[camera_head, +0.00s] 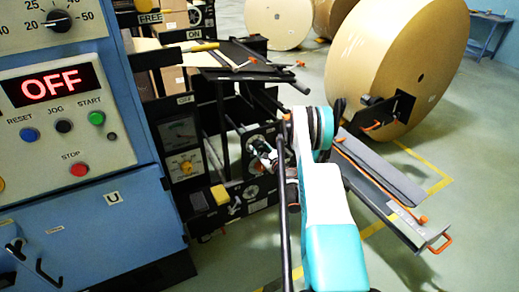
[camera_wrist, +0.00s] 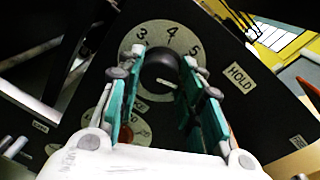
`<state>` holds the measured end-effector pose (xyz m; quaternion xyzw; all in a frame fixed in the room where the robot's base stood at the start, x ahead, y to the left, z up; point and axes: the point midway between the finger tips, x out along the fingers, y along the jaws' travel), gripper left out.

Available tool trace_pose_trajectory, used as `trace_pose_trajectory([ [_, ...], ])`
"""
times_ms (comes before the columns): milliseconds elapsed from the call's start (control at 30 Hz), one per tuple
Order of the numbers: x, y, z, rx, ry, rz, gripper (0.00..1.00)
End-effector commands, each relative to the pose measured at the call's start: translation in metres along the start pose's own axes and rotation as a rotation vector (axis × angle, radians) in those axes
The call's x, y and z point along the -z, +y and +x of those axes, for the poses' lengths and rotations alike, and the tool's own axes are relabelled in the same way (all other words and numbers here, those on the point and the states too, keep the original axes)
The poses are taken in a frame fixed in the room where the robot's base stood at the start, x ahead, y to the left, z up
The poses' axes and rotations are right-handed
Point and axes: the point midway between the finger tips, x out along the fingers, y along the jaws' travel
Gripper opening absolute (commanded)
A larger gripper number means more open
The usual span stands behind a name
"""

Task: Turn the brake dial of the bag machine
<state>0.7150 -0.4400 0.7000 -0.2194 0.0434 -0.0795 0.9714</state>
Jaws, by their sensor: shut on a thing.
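The brake dial (camera_wrist: 170,28) shows in the wrist view as a pale round scale with the figures 3, 4 and 5 on a black panel. Its black knob (camera_wrist: 158,84) stands in the middle. My gripper (camera_wrist: 159,66) has its two teal fingers on either side of the knob and is shut on it. In the head view my gripper (camera_head: 265,160) reaches the black frame of the machine, in front of a round dial (camera_head: 254,141). My arm and gripper hide part of that dial. The knob's pointer cannot be made out.
A HOLD label (camera_wrist: 239,77) is right of the dial. Another dial (camera_head: 251,191) sits below in the head view. A blue control cabinet (camera_head: 85,160) reading OFF stands at left. A large kraft roll (camera_head: 385,65) and a grey rail (camera_head: 385,175) are at right, with open floor beyond.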

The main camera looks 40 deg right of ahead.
Motion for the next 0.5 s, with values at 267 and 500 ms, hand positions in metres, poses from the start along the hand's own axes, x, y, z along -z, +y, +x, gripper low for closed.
trace_pose_trajectory([
  [267, 0.0008, -0.0006, -0.0006, 0.001, 0.001, 0.000, 0.54],
  [500, -0.0004, -0.0007, -0.0003, 0.001, 0.000, 0.001, 0.54],
])
